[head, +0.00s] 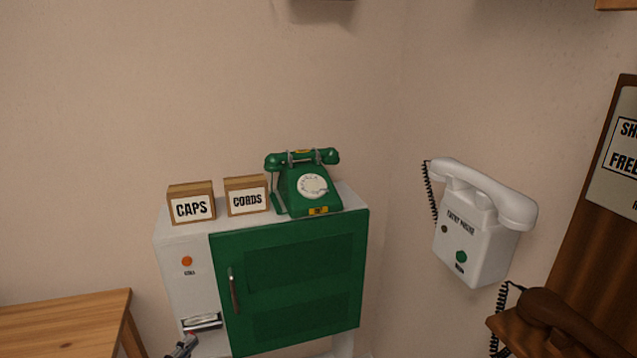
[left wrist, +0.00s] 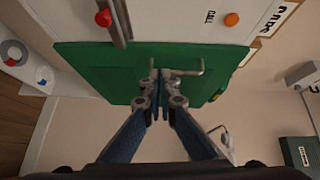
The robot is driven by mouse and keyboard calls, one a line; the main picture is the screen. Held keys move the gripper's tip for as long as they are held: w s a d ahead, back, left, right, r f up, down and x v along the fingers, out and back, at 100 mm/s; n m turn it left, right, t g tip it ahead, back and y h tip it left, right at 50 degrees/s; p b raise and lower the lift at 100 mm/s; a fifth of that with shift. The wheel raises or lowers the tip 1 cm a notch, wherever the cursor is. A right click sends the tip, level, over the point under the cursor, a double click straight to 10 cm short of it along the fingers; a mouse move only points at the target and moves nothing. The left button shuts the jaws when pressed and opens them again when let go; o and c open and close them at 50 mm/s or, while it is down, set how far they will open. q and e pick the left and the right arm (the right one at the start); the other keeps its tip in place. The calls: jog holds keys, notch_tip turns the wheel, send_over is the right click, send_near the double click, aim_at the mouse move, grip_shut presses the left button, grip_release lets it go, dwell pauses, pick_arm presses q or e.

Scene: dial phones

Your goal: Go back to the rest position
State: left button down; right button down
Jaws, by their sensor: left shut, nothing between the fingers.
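My left gripper (head: 184,346) shows only as a small tip at the bottom edge of the head view, in front of the pale cabinet (head: 170,240). In the left wrist view my left gripper (left wrist: 158,82) is shut, its fingertips together with nothing between them. Behind it is the green door (head: 290,285), which is shut in the head view. The metal door handle (left wrist: 188,69) appears just beside the fingertips in the wrist view; I cannot tell whether they touch. My right gripper is in neither view.
A green dial phone (head: 305,183), a CAPS box (head: 191,203) and a CORDS box (head: 246,195) stand on the cabinet. A white wall phone (head: 480,220) hangs on the right wall. A brown handset (head: 560,322) is lower right. A wooden table (head: 65,322) stands at left.

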pick_arm(q)
jog(key=s+d+f+n+g+y, duration=0.55)
jog(key=s+d+f+n, duration=0.2)
jog(key=s+n, duration=0.4)
jog(key=s+d+n+g+h, duration=0.1)
jog(key=s+d+n+g, duration=0.25)
jog(key=s, duration=0.55)
jog(key=s+d+n+g+h, duration=0.1)
jog(key=s+d+n+g, duration=0.25)
jog(key=s, duration=0.55)
notch_tip(320, 180, down, 28)
jog(key=s+g, duration=0.2)
jog(key=s+a+f+g, duration=0.1)
jog(key=s+a+f, duration=0.2)
jog(key=s+f, duration=1.1)
jog(key=s+m, duration=0.1)
jog(key=s, duration=0.2)
jog(key=shift+a+f+y, duration=0.15)
jog(key=shift+f+y, duration=0.2)
jog(key=shift+f, duration=0.05)
jog(key=shift+g, duration=0.25)
